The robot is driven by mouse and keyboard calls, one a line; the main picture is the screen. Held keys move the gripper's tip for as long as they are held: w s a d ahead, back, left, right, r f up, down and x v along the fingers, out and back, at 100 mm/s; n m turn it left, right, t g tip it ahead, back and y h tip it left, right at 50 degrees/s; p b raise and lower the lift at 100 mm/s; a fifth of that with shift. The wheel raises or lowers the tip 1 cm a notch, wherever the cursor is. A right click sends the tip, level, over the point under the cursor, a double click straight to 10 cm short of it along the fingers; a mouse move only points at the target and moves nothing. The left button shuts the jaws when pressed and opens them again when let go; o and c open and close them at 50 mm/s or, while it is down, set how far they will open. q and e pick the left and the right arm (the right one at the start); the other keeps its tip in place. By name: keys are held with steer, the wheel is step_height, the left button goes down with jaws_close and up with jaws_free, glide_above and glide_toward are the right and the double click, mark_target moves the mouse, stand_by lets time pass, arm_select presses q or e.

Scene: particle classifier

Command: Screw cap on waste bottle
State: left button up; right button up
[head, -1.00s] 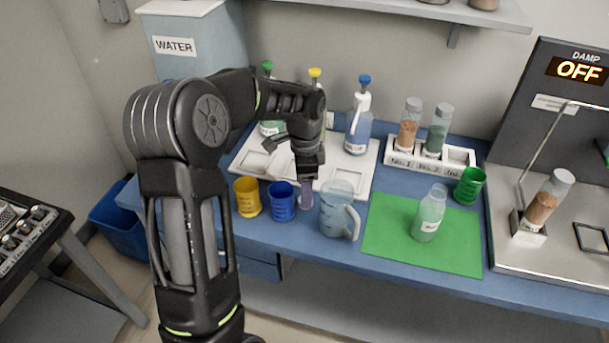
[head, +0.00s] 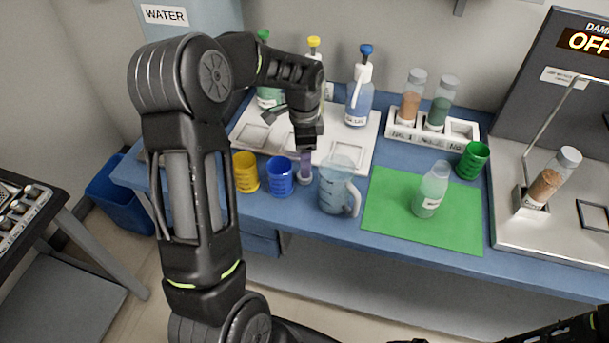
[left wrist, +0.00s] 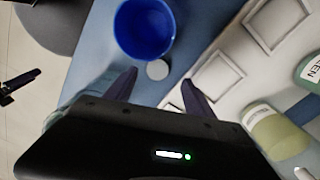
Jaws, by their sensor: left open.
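The waste bottle, taken to be the translucent pale green bottle (head: 431,191), stands upright on the green mat (head: 385,215). Its neck is too small to tell if it is open. A small pale round cap (left wrist: 157,70) lies on the blue tabletop beside the blue cup; it also shows in the head view (head: 305,181). My left gripper (head: 305,167) points down over it. In the left wrist view, its open fingers (left wrist: 160,91) are on either side of the cap, apart and holding nothing. My right gripper is not in view.
The blue cup (head: 280,177) is close left of the gripper, with a yellow cup (head: 245,173) beyond it. A clear jug (head: 335,188) is close on the right. A white tray (head: 252,136) with pump bottles is behind. The mat's left half is clear.

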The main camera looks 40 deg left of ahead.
arm_select(q)
steer(key=shift+s+d+f, duration=0.1)
steer(key=shift+f, duration=0.4)
step_height(320, 180, down, 4)
steer(key=shift+d+f+p, duration=0.1)
steer(key=shift+f+p, duration=0.05)
steer(key=shift+p, duration=0.6)
steer(key=shift+c, duration=0.4)
jaws_close()
step_height(320, 180, up, 18)
steer(key=b, duration=0.1)
steer(key=shift+b, duration=0.35)
